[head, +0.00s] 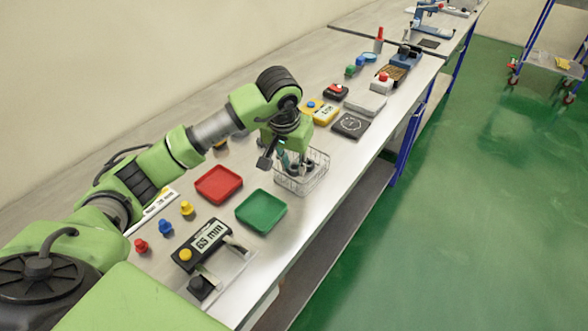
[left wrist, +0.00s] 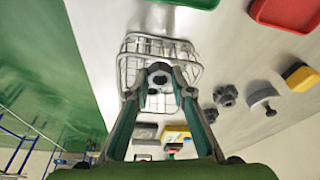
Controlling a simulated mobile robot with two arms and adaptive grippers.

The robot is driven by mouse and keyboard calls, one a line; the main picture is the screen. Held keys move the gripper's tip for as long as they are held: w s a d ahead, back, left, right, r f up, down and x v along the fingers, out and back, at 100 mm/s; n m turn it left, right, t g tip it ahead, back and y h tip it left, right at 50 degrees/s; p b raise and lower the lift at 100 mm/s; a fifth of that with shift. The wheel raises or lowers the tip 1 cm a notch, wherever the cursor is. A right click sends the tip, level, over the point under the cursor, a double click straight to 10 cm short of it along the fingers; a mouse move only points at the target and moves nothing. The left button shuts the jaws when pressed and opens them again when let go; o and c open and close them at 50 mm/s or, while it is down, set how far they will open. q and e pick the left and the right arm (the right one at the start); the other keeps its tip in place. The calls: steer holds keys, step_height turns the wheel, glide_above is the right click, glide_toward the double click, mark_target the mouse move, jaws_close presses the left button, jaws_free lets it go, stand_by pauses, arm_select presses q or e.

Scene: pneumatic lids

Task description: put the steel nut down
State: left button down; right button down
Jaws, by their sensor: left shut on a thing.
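My left gripper (head: 297,167) points down over the wire basket (head: 316,181), with its fingertips at or inside the basket's opening. In the left wrist view the gripper (left wrist: 160,82) is shut on the steel nut (left wrist: 159,76), a small grey and dark piece between the fingertips. The basket's wire rim (left wrist: 128,60) shows around and behind the fingertips there. The nut is hard to make out in the head view. I cannot tell whether it touches the basket's floor. My right gripper is in neither view.
A green tray (head: 261,211) and a red tray (head: 218,184) lie left of the basket. A 65 mm display device (head: 203,240) stands nearer. A dark square plate (head: 350,125) and a yellow device (head: 325,114) lie beyond the basket. The bench's front edge is close by.

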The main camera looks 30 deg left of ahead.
arm_select(q)
step_height(320, 180, down, 2)
steer(key=shift+d+f+p, duration=0.1)
steer(key=shift+f+p, duration=0.1)
steer(key=shift+p, duration=0.25)
steer(key=shift+f, duration=0.2)
steer(key=c, duration=2.1)
jaws_free()
steer(key=shift+o, duration=0.3)
